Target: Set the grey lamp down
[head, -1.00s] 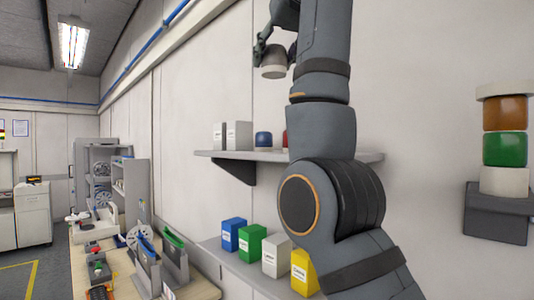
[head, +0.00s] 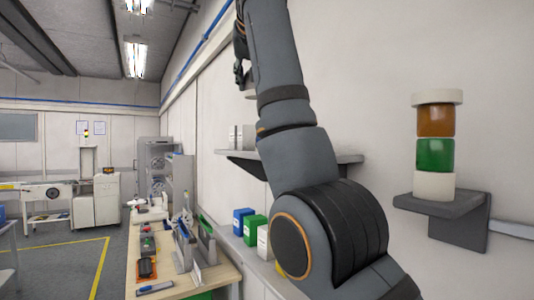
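My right arm rises from the lower right, and its dark gripper (head: 242,78) is at the top, left of the arm, high above the upper wall shelf. It appears shut on a pale grey lamp (head: 249,94), mostly hidden behind the arm links, which hangs below the fingers clear of the shelf. At right, a stacked light stands on a wall bracket (head: 442,204): a white base (head: 434,186), a green lamp (head: 434,155), an orange lamp (head: 436,120) and a pale top (head: 437,97). My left gripper is not in view.
The upper shelf (head: 348,158) carries pale boxes (head: 240,137); my arm hides its middle. Below are blue (head: 241,222) and green (head: 256,229) boxes on a lower shelf. A cluttered workbench (head: 218,268) stands left, with open floor (head: 60,255) beyond.

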